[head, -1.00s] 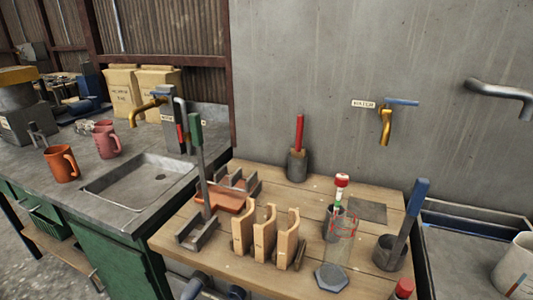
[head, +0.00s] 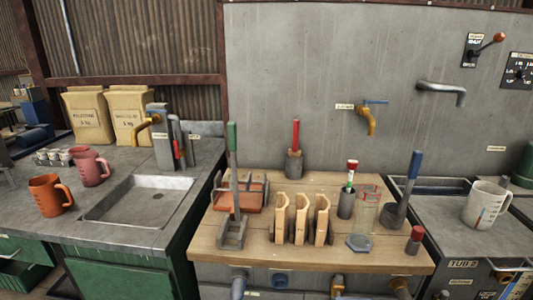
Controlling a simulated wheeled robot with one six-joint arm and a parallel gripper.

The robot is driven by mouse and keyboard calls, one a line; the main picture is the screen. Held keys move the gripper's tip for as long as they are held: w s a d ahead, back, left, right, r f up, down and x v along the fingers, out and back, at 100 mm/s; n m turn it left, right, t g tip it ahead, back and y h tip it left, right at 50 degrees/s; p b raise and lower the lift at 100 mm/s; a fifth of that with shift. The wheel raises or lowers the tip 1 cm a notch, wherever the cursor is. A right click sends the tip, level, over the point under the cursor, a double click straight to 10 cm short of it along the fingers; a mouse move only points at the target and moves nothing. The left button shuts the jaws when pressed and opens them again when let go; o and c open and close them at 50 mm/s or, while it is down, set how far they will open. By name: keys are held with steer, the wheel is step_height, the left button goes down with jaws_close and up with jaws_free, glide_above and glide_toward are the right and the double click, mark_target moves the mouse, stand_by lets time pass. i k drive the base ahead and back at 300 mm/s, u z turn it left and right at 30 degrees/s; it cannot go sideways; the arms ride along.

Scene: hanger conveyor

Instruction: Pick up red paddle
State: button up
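The red paddle, with its long red handle (head: 296,133), stands upright in a dark grey holder (head: 294,165) at the back of the wooden bench, near the grey wall. Its lower end is hidden inside the holder. A green-handled paddle (head: 233,138) stands at the left in a grey metal stand, and a blue-handled paddle (head: 415,166) leans in a grey cup at the right. My gripper does not show in the head view.
Wooden holders (head: 302,220), a clear jar (head: 366,205) and a cup with a red-topped tool (head: 351,175) stand in front and to the right. A brass tap (head: 371,122) juts from the wall. A sink (head: 140,200) and mugs are at left, a white jug (head: 487,203) at right.

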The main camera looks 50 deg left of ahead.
mark_target(295, 152)
steer(key=u, duration=1.55)
